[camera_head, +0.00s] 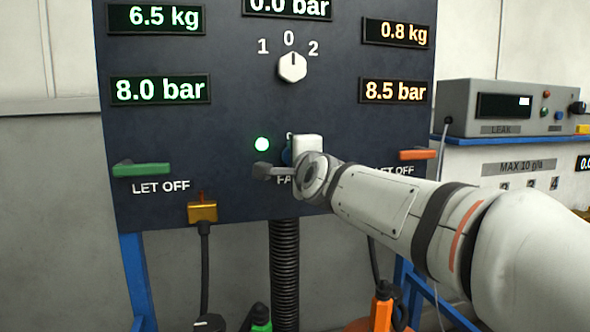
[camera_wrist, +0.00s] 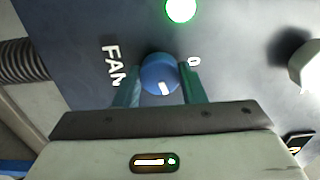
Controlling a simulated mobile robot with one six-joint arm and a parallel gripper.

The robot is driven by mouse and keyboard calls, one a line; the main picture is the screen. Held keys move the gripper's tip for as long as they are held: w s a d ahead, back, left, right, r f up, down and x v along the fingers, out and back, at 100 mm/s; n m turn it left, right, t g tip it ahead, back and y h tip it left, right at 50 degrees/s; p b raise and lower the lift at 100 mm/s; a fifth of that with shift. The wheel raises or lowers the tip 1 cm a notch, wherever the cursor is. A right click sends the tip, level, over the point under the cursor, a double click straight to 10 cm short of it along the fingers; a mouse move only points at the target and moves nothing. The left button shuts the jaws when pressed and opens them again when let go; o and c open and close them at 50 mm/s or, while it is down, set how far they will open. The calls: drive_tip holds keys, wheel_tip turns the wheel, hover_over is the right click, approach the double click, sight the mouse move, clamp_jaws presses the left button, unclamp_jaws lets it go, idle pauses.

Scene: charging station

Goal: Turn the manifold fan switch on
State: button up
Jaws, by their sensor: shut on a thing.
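The fan switch (camera_wrist: 159,73) is a round blue knob with a white mark, on the dark manifold panel (camera_head: 230,100) between the label FAN and a 0. My gripper (camera_wrist: 161,80) is at the panel with one finger on each side of the knob, shut on it. In the head view the gripper and wrist cover most of the knob, and only a blue edge (camera_head: 287,153) shows. A green lamp (camera_head: 262,144) is lit beside the knob; it also shows in the wrist view (camera_wrist: 181,8).
A white selector knob (camera_head: 293,67) marked 1, 0, 2 sits above. A green lever (camera_head: 141,169) is at the left and an orange lever (camera_head: 417,154) at the right. A black corrugated hose (camera_head: 285,270) hangs below. A leak tester (camera_head: 515,107) stands on the right shelf.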

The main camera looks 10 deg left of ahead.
drive_tip(key=shift+f+m+b, duration=0.1)
drive_tip(key=shift+m+b, duration=0.35)
drive_tip(key=shift+m, duration=1.05)
drive_tip(key=o, duration=1)
drive_tip(key=v, duration=0.8)
drive_tip(key=shift+p, duration=0.45)
